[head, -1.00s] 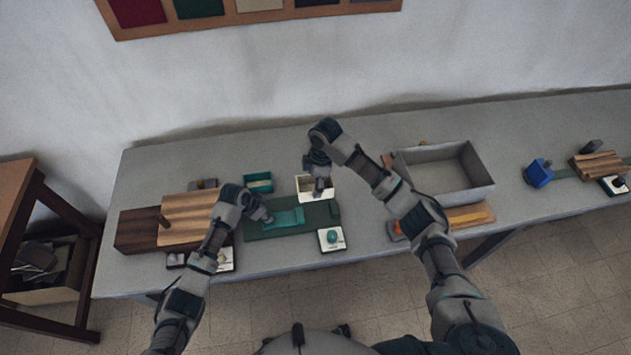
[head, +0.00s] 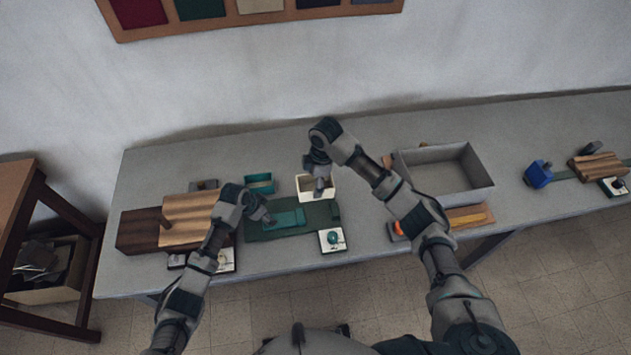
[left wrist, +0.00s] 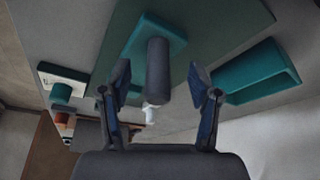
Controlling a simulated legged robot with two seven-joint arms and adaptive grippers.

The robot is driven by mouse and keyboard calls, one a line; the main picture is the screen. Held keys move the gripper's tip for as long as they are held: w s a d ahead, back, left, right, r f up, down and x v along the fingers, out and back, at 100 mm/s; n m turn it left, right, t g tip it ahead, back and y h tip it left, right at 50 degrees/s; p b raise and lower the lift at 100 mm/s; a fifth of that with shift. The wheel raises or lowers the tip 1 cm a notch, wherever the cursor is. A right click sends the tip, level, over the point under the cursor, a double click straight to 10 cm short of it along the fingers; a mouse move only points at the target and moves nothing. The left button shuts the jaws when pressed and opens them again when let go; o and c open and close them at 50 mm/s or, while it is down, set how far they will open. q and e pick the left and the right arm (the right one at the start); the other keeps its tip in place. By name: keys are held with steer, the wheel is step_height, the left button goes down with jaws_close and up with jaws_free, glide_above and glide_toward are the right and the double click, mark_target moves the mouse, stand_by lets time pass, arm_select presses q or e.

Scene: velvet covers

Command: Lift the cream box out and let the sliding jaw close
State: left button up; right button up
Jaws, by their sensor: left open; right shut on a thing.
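The cream box (head: 304,195), open at the top, is at the back edge of the dark green base plate (head: 322,218). My right gripper (head: 319,188) comes down from above and is shut on the box. I cannot tell if the box is clear of the surface under it. The teal sliding jaw (head: 285,219) lies on the plate, left of and in front of the box. My left gripper (head: 268,217) is open at the jaw's left end. In the left wrist view its fingers stand apart on either side of a dark upright handle (left wrist: 158,62) on a teal block.
A teal open box (head: 259,184) stands behind the plate. A white pad with a teal knob (head: 333,238) is at its front right. Wooden blocks (head: 185,218) lie left, a large grey tray (head: 445,178) right. The bench between tray and blue block (head: 538,174) is clear.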

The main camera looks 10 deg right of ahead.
arm_select(q)
step_height(320, 180, up, 9)
steer(key=p, duration=0.8)
steer(key=shift+f, duration=0.35)
